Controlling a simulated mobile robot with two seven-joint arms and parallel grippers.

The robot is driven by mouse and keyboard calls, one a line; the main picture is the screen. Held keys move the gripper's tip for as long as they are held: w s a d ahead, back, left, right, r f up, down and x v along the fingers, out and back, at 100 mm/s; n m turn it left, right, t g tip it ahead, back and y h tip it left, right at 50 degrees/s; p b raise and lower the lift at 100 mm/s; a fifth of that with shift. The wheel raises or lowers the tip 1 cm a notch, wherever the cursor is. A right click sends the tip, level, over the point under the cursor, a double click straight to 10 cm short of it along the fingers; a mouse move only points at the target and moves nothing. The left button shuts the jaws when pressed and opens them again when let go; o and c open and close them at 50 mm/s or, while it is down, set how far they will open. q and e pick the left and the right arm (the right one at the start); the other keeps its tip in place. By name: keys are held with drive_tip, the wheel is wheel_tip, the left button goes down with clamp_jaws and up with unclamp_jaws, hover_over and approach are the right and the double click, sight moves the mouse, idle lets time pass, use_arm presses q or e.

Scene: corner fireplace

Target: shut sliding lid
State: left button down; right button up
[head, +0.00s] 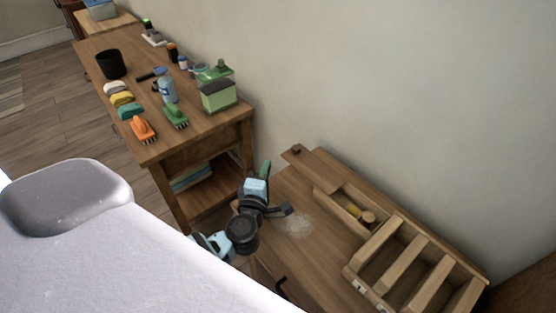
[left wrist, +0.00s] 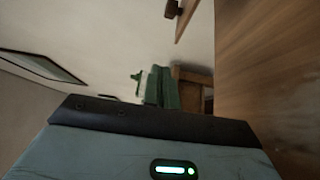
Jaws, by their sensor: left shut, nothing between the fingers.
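A wooden sliding lid (head: 318,171) with a small dark knob (head: 296,149) sticks out past the far-left end of a long wooden box (head: 386,226). The box compartment beside it is open and shows a yellow item (head: 354,210) and a round wooden piece (head: 368,217). My left gripper (head: 287,209) is shut and empty, to the left of the box and apart from the lid. The lid's edge and its knob (left wrist: 172,8) show at the top of the left wrist view. The fingertips are hard to make out. My right gripper is not in view.
The box stands on a wooden table (head: 322,262) against a wall, with pale powder (head: 297,224) near my gripper. A workbench (head: 150,77) at upper left holds brushes, bottles, a black cup (head: 110,64) and a green caddy (head: 218,95). Slatted compartments (head: 418,268) fill the box's near end.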

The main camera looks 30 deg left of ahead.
sight(286, 156)
use_arm(q)
drive_tip(key=w, duration=0.9)
drive_tip(key=shift+b, duration=0.3)
drive_tip(key=shift+s+d, duration=0.1)
drive_tip(key=shift+d, duration=0.45)
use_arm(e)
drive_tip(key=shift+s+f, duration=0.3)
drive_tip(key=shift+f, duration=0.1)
